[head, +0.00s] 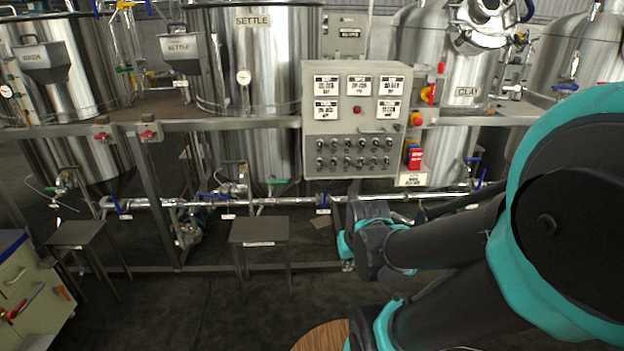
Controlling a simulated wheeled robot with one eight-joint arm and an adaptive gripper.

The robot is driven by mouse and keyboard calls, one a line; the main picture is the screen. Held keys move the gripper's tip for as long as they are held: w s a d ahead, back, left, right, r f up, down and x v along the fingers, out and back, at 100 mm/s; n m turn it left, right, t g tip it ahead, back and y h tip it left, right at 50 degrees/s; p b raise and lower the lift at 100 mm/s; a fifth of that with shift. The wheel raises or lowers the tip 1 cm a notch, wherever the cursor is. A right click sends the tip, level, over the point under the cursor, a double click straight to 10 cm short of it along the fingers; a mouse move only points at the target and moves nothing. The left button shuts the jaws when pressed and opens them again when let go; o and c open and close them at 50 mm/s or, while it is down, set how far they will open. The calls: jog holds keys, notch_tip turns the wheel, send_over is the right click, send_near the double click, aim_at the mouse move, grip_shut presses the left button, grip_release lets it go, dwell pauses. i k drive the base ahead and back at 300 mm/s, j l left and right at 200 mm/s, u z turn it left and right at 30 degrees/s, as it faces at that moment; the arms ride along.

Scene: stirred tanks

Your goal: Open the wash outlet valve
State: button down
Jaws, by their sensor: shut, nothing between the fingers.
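The wash tank (75,100) is the steel tank at far left, with a hopper (45,62) on it whose label looks like WASH. Below its cone, a small valve with a green part (65,182) sits on the pipework. A blue lever (117,203) slants across the low pipe just right of it, with a white tag below. The tag is too small to read, so I cannot tell which is the wash outlet valve. My gripper (367,212) is shut and empty at centre right, far right of these valves. My wrist partly hides it.
A panel (356,120) hangs on the frame at centre. The settle tank (255,60) and clay tank (440,130) stand behind the rail. Small stands (258,231) (84,233) are in front of the low pipe. A cabinet (30,290) is at lower left. Dark floor (190,310) is clear between.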

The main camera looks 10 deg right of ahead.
aim_at(116, 201)
jog(key=i+l, duration=0.15)
jog(key=i, duration=0.25)
jog(key=i+l, duration=0.1)
jog(key=i, duration=0.3)
jog(key=i+j, duration=0.1)
jog(key=j, duration=0.25)
jog(key=i+j, duration=0.15)
jog(key=j, duration=0.2)
jog(key=i+j, duration=0.1)
jog(key=j, duration=1.35)
jog(key=i+j, duration=0.4)
jog(key=j, duration=0.1)
